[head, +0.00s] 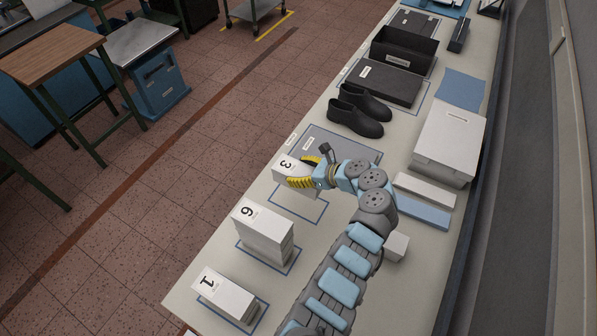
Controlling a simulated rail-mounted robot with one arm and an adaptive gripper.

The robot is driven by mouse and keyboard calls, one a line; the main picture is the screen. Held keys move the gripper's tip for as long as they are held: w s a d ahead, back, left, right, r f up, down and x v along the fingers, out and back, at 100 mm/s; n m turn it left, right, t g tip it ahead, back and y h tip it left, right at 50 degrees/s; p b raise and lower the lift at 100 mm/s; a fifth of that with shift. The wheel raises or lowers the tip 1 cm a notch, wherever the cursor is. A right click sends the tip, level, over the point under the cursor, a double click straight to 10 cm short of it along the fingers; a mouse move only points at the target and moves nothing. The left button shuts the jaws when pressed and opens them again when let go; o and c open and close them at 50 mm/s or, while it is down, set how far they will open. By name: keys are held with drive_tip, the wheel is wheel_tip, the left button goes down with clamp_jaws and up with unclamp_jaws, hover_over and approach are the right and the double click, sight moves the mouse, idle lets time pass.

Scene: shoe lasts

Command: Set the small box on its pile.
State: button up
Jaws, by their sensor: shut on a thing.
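My gripper (305,172), with yellow fingers, is shut on a small white box (285,165) marked 3. The box is over the far end of a blue-outlined spot (312,219) on the bench. The fingers and wrist cover part of it, and I cannot tell whether it touches anything below. A pile of white boxes (265,236) marked 6 stands in the outline nearer to me. A lower pile (227,296) marked 1 stands in the nearest outline.
A small white block (397,246) lies right of my arm, partly hidden. A grey mat (350,146), black shoes (358,112), a dark flat box (385,82) and a big white box (450,140) occupy the bench farther off. Bare bench (215,262) lies along the left edge.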

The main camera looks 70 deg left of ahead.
sight(298, 170)
wheel_tip(298, 170, up, 12)
drive_tip(key=p, duration=1.2)
drive_tip(key=shift+r+p, duration=0.25)
drive_tip(key=shift+p, duration=0.1)
